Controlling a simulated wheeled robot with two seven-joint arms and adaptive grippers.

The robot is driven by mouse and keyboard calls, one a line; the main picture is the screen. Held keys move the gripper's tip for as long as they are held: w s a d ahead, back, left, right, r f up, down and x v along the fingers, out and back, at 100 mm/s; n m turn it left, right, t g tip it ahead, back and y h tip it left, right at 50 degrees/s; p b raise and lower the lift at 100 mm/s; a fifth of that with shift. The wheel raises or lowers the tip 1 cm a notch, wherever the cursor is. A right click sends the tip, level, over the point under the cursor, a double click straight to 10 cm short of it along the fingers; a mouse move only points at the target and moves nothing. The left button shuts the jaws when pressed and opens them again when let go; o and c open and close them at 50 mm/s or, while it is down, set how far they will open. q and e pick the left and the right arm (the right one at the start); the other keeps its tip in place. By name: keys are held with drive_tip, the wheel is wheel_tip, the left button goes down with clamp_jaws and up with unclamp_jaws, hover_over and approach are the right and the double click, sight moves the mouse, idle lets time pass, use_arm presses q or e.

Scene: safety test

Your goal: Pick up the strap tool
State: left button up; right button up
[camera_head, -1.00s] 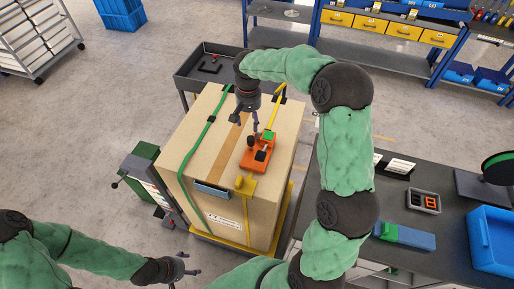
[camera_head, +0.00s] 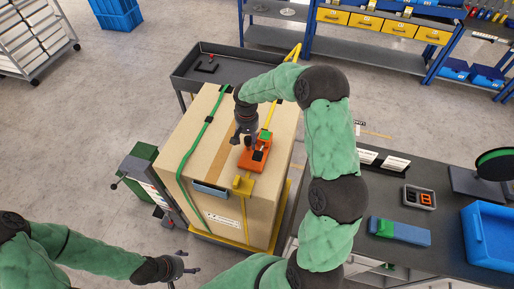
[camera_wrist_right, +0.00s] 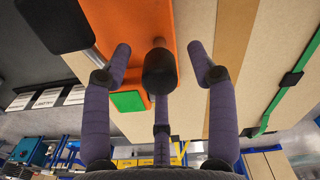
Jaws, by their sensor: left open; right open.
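The strap tool (camera_head: 254,156) is orange with a green block and dark parts. It lies on top of a large cardboard box (camera_head: 208,126), on the yellow strap. In the right wrist view its orange body (camera_wrist_right: 180,45) fills the upper middle. My right gripper (camera_head: 243,139) is open, just above the tool's upper left side. Its spread fingers (camera_wrist_right: 160,60) also show in the right wrist view, with the orange body between and beyond them. Whether they touch it I cannot tell. My left gripper (camera_head: 184,268) is open and empty, low at the left, apart from the box.
A green strap (camera_head: 191,151) runs over the box. A dark cart (camera_head: 183,75) stands behind it. A workbench (camera_head: 360,220) at the right holds a blue bin (camera_head: 493,236) and small items. Open floor lies at the left.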

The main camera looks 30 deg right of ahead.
clamp_jaws()
drive_tip(key=shift+r, duration=0.1)
